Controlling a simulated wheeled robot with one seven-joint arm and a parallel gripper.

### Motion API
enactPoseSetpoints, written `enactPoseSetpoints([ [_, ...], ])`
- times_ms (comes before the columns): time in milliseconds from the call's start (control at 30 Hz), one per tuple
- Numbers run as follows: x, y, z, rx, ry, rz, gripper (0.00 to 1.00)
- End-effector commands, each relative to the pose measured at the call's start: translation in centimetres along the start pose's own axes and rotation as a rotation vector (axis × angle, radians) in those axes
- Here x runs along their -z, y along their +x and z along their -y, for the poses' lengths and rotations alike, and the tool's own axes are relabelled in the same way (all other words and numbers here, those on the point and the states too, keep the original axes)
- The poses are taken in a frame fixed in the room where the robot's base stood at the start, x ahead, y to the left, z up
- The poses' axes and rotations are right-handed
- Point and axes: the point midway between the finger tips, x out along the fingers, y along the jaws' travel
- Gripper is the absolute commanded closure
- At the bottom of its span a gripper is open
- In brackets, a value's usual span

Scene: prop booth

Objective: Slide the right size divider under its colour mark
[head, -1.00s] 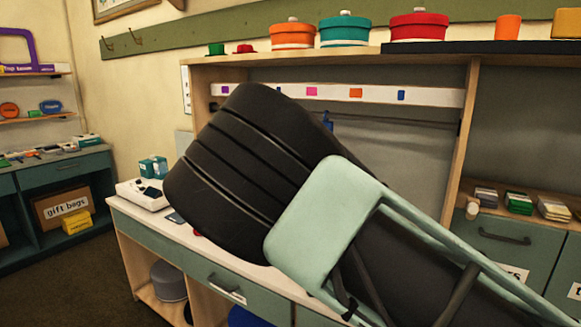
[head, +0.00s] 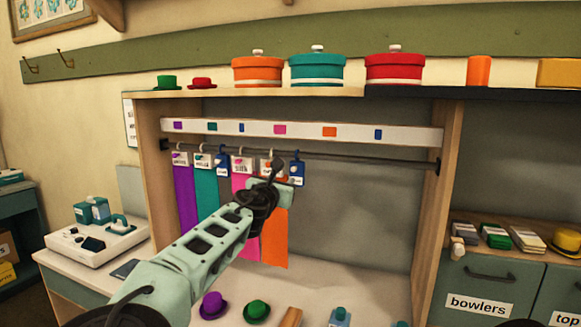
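A dark rail (head: 350,160) runs across the booth under a white strip (head: 305,131) of colour marks: purple, teal, blue, pink, orange and blue from left to right. Two blue tags hang on the rail, one (head: 222,165) between the teal and pink cloths and one (head: 297,174) right of the orange cloth. White tags top the purple (head: 186,205), teal (head: 206,193), pink (head: 242,184) and orange (head: 274,236) cloths. My gripper (head: 277,167) is in front of the orange cloth's tag, close to the right blue tag. Its fingers are too small and dark to read, and contact is unclear.
The rail's right part is bare. Below, a purple hat (head: 213,305) and a green hat (head: 257,311) stand on the counter. A white device (head: 95,245) sits at the left. Round boxes (head: 317,70) line the top shelf.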

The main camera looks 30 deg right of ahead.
Motion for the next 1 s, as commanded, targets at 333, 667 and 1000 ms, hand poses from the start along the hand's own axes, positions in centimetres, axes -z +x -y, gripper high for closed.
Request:
enactPoseSetpoints([
  [333,-0.4,7.3,0.0,0.002,0.0,0.0,0.62],
  [667,0.0,10.9,0.0,0.001,0.002,-0.002,0.62],
  [1000,0.1,11.2,0.0,0.0,0.002,-0.002,0.65],
])
